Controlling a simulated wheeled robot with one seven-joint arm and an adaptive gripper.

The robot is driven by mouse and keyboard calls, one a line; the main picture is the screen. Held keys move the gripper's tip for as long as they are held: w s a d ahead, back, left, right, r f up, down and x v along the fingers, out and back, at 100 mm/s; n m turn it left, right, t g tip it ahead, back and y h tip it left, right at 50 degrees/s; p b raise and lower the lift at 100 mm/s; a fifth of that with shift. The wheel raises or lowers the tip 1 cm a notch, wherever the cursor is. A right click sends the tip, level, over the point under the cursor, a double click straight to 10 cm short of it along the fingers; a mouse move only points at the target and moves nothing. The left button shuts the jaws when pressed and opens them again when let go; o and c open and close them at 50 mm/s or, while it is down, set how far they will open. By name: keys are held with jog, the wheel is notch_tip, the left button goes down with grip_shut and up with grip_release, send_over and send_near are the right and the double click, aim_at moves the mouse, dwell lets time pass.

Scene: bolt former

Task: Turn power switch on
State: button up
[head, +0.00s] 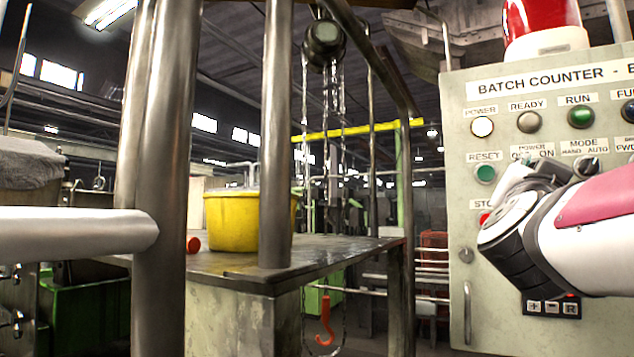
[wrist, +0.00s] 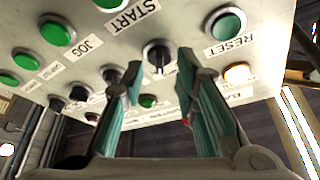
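The power switch is a dark rotary knob (wrist: 156,52), seen in the wrist view beside the green RESET button (wrist: 226,24). My gripper (wrist: 160,68) is open, with one teal-padded finger on each side of the knob in the picture. Nothing is held between the fingers. I cannot tell whether either finger touches the knob or which setting it points to. In the head view, my gripper and wrist cover the switch; part of its POWER OFF/ON label (head: 533,150) shows above. The POWER lamp (head: 482,126) looks pale white there.
The grey control panel (head: 465,240) carries close-set buttons, lamps and other knobs around the switch. A red beacon (head: 540,15) stands on top. A steel table (head: 230,262) with a yellow bucket (head: 232,222) and upright posts (head: 275,120) stands to the left.

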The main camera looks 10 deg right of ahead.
jog(key=v, duration=1)
jog(key=shift+w, duration=0.1)
jog(key=w+a+f+n+g+y+p, duration=0.1)
jog(key=w+a+f+n+y+p, duration=0.15)
jog(key=a+f+n+y, duration=1.2)
jog(key=s+d+f+g+p, duration=0.1)
jog(key=s+d+f+g, duration=0.1)
jog(key=s+f+g, duration=0.3)
jog(key=s+d+f+n+g+y+p, duration=0.1)
jog(key=s+f+g, duration=0.4)
jog(key=s+f, duration=0.5)
jog(key=shift+s+d, duration=0.4)
jog(key=shift+s, duration=0.7)
